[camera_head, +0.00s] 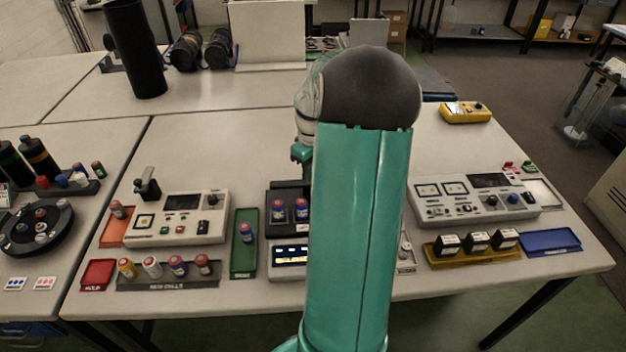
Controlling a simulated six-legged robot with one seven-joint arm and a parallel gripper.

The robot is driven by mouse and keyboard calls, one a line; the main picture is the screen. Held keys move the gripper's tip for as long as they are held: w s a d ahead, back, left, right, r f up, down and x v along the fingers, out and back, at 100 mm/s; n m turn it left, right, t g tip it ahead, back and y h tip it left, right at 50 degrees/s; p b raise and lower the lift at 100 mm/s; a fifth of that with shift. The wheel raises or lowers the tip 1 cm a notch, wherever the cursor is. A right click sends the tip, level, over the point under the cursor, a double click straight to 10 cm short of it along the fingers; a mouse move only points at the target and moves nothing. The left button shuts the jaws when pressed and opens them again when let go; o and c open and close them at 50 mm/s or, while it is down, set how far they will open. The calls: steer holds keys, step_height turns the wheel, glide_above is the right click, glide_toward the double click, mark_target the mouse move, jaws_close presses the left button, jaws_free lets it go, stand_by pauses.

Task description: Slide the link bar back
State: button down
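My arm fills the middle of the view and hides much of the central station. A small green part at its far end, seemingly my gripper (301,153), shows just left of the arm, above the dark rack (288,191). Its fingers are too hidden to tell open from shut. Two red-capped vials (278,211) stand in the rack, with a lit display (290,256) in front of it. I cannot make out the link bar; it may be behind my arm.
A white control box (178,229) and a green tray (244,262) with one vial are on the left. A row of capped vials (152,267) sits in front. Another control box (475,212), a yellow tray (476,256) and a blue tray (550,242) are on the right.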

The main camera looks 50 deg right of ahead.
steer(key=shift+w+d+r, duration=0.15)
steer(key=shift+w+d, duration=0.1)
steer(key=c, duration=1.3)
jaws_free()
steer(key=shift+w+d, duration=0.1)
steer(key=shift+o, duration=0.2)
step_height(320, 180, up, 14)
